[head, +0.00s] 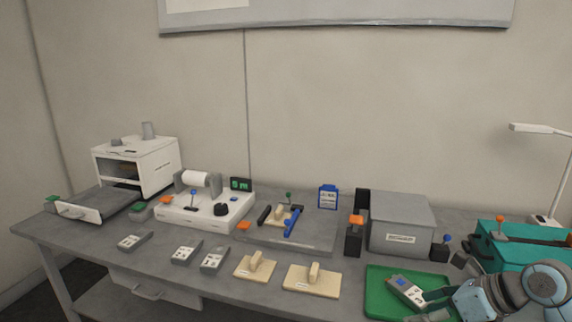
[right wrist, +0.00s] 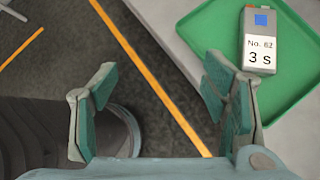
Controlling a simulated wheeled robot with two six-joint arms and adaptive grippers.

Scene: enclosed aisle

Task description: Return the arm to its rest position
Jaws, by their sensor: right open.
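My right arm comes in at the lower right of the head view. Its gripper (head: 424,306) is over the front right part of the green tray (head: 376,300). In the right wrist view the gripper (right wrist: 160,84) is open, with nothing between its fingers. A grey device (head: 406,291) with a blue square lies in the tray. In the right wrist view this device (right wrist: 257,42) bears a label "No. 62 3 s" and sits beyond the right finger, apart from it. The tray (right wrist: 205,35) shows there too. My left gripper is out of view.
Several grey devices (head: 186,252) and wooden blocks with handles (head: 311,279) lie along the front of the table (head: 220,285). A grey box (head: 400,222) and a teal case (head: 520,250) stand behind the tray. A lamp (head: 541,130) rises at right. Floor shows below the gripper.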

